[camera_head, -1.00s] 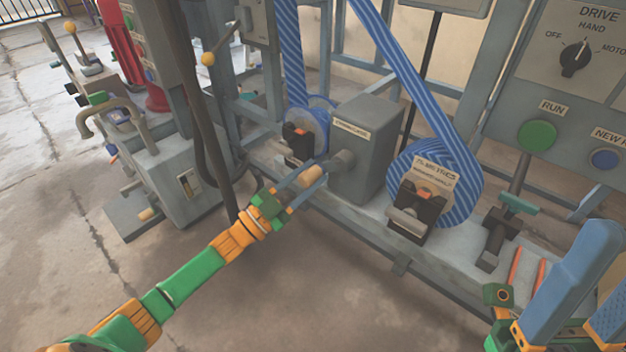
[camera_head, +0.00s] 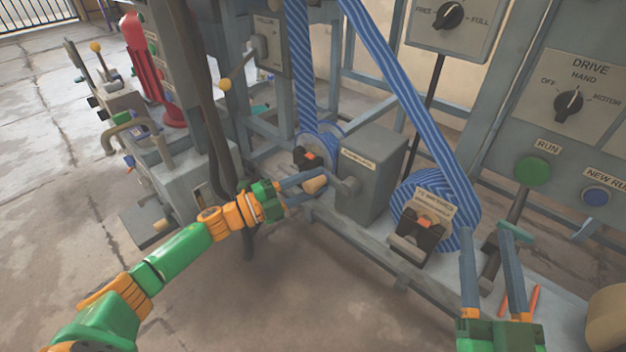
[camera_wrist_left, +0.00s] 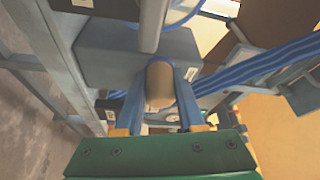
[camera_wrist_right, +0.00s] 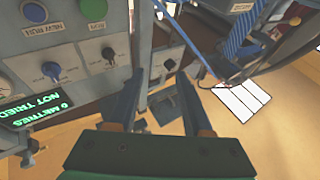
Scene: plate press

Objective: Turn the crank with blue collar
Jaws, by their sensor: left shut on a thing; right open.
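The crank has a tan handle (camera_head: 314,185) and a grey arm (camera_head: 345,187) on the left side of a grey box (camera_head: 372,178). My left gripper (camera_head: 318,188) is shut on the handle, its fingers on either side. The left wrist view shows the tan handle (camera_wrist_left: 159,82) between the fingertips, with the grey box (camera_wrist_left: 110,60) behind it.
Blue striped webbing (camera_head: 415,110) runs to a right reel (camera_head: 470,205) and a left reel (camera_head: 322,140). The control panel (camera_head: 610,125) with a green RUN button (camera_head: 533,171) stands at the right. A yellow-knobbed lever (camera_head: 226,84) is above my left arm. The floor at front is clear.

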